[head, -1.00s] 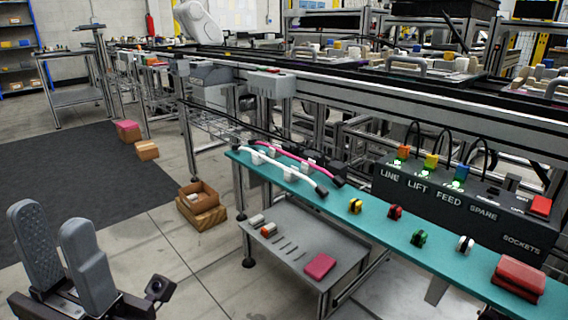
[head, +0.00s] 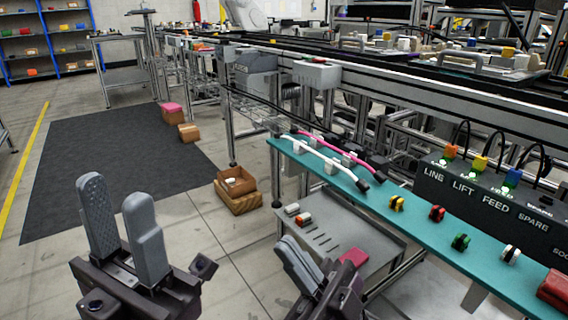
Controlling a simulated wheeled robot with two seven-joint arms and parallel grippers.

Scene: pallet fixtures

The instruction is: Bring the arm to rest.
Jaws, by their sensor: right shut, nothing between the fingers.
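My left gripper (head: 122,218) is at the lower left of the head view, over the floor. Its two grey fingers point up with a gap between them, and nothing is between them. My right gripper (head: 299,264) is at the bottom middle, in front of the grey lower shelf. Its grey fingers are together and hold nothing. Both grippers are apart from the teal shelf (head: 425,230) and the things on it.
A black socket box (head: 490,205) stands behind. Wooden boxes (head: 238,190) stand on the floor beside the dark mat (head: 110,160). Floor left of the shelf is open.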

